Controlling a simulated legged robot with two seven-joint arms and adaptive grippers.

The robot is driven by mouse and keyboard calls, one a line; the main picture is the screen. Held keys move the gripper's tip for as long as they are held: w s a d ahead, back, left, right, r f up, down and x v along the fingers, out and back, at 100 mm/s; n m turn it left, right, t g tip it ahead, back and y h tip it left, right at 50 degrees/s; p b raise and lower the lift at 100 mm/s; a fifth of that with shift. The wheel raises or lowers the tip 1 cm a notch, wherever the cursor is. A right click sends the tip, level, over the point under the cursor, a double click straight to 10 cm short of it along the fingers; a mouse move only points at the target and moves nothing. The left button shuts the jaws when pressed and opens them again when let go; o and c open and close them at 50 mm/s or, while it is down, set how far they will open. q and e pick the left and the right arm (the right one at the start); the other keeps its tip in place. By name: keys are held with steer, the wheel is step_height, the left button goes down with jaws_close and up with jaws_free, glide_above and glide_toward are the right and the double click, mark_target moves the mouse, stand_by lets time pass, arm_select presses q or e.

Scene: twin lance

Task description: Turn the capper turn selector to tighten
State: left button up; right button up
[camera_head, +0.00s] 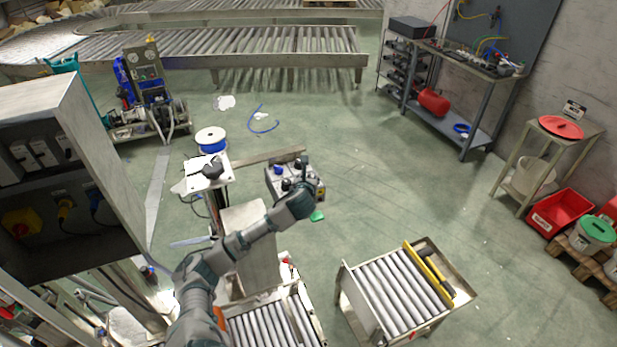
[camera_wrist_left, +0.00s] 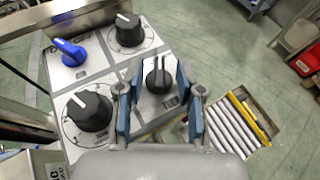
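The capper control panel (camera_wrist_left: 95,58) fills the upper left of the left wrist view, and its box also shows in the head view (camera_head: 313,187). The turn selector (camera_wrist_left: 158,76) is a black knob with a pale pointer line, on a partly hidden label starting "TU". My left gripper (camera_wrist_left: 159,84) is open, one finger on each side of this knob, with small gaps seeming to remain. In the head view my left gripper (camera_head: 302,172) reaches over the panel. My right gripper is in neither view.
The panel also carries a blue knob (camera_wrist_left: 69,51), a large black dial (camera_wrist_left: 87,108) and another black dial (camera_wrist_left: 126,29). A roller table (camera_head: 395,295) stands at the front right. Open floor lies right of the panel.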

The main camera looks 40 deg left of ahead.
arm_select(q)
steer(key=shift+w+a+f, duration=0.1)
steer(key=shift+w+a, duration=0.05)
steer(key=shift+w, duration=0.1)
